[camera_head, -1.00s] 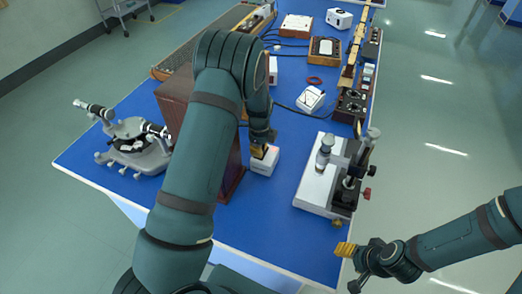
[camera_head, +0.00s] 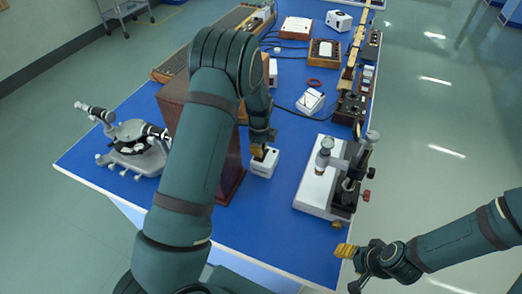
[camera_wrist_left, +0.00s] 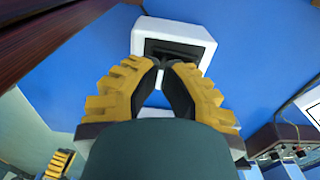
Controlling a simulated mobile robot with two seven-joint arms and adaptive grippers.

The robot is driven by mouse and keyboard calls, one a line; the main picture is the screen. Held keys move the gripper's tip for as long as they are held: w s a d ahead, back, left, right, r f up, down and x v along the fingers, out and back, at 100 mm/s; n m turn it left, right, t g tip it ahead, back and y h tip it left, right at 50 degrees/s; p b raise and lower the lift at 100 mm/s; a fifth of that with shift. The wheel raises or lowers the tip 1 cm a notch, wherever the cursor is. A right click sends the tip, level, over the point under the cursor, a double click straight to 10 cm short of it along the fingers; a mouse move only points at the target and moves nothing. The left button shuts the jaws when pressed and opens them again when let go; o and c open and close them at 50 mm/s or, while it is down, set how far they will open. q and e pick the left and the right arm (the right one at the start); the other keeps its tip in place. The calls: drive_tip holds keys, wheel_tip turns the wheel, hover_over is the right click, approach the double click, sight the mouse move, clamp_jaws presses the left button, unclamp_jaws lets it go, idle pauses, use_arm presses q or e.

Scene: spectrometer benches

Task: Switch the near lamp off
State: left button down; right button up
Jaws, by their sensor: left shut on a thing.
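A small white box, which I take for the near lamp (camera_head: 264,166), stands on the blue bench top beside a dark brown wooden case. My left gripper (camera_head: 260,151) comes down on its top from above. In the left wrist view the white box (camera_wrist_left: 196,31) has a dark recessed part, and the yellow-padded fingertips of my left gripper (camera_wrist_left: 178,65) close together at it. The fingers hide part of what they grip. No glow shows on the box. My right gripper (camera_head: 350,262) is apart, off the bench's near right corner; its opening is unclear.
The brown case (camera_head: 232,172) stands close left of the lamp. A grey instrument with a post (camera_head: 318,187) is to the right. A spectrometer (camera_head: 135,148) stands at the left edge. A white meter (camera_head: 310,101) and cables lie behind. Bare blue bench (camera_head: 265,215) is in front.

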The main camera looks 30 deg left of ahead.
use_arm(q)
drive_tip(key=shift+r+p, duration=1.25)
drive_tip(key=shift+r, duration=1.2)
